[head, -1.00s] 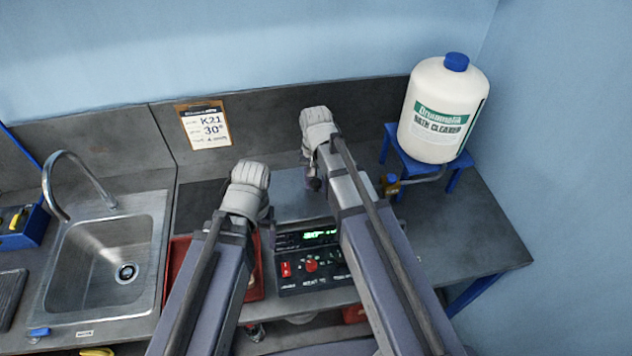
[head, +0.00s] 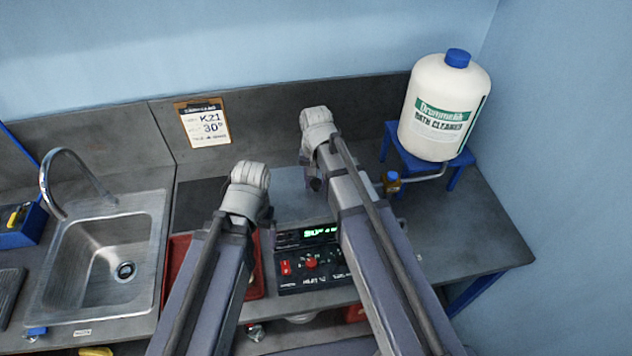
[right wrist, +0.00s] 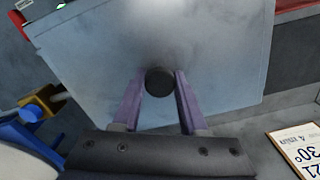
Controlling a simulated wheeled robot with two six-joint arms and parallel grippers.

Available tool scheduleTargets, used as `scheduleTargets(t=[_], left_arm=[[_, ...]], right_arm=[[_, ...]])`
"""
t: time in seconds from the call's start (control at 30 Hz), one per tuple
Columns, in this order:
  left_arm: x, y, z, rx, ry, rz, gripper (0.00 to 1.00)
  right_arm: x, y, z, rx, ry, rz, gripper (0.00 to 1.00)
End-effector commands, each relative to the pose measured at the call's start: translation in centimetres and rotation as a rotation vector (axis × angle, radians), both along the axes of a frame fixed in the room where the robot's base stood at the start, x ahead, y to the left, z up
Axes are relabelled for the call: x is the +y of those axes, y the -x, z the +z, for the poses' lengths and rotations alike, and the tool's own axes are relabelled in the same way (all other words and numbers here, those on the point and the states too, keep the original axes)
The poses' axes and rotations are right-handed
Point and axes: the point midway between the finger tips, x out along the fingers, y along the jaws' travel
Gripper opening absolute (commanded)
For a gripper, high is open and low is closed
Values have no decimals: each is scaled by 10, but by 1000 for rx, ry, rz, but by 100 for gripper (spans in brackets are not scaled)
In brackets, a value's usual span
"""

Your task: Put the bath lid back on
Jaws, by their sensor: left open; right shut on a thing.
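The bath lid (right wrist: 160,40) is a flat grey metal plate with a round black knob (right wrist: 159,81). My right gripper (right wrist: 160,76) is shut on this knob, one purple finger on each side. In the head view the lid (head: 290,190) lies over the bath, behind its black control panel (head: 311,268) with a lit green display. My arms hide part of the lid and bath. I cannot tell whether the lid rests on the rim or hangs just above it.
A large white cleaner bottle (head: 437,110) stands on a blue stand (head: 463,160) at the right. A red tray (head: 178,262) lies left of the bath, near the sink (head: 105,265).

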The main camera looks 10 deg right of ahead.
Motion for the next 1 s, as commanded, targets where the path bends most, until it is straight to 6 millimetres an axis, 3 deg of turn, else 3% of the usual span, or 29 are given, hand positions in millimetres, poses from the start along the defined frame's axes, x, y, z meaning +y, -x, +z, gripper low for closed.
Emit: scheduleTargets(t=[0.03,0.07,0.37,0.53,0.77,1.0], left_arm=[[0,0,-1,0,0,0,84],[0,0,-1,0,0,0,84],[0,0,0,0,0,0,84],[0,0,0,0,0,0,84],[0,0,-1,0,0,0,84],[0,0,0,0,0,-1,84]], right_arm=[[0,0,-1,0,0,0,0],[0,0,-1,0,0,0,44],[0,0,0,0,0,0,77],[0,0,0,0,0,0,77],[0,0,-1,0,0,0,100],[0,0,0,0,0,0,100]])
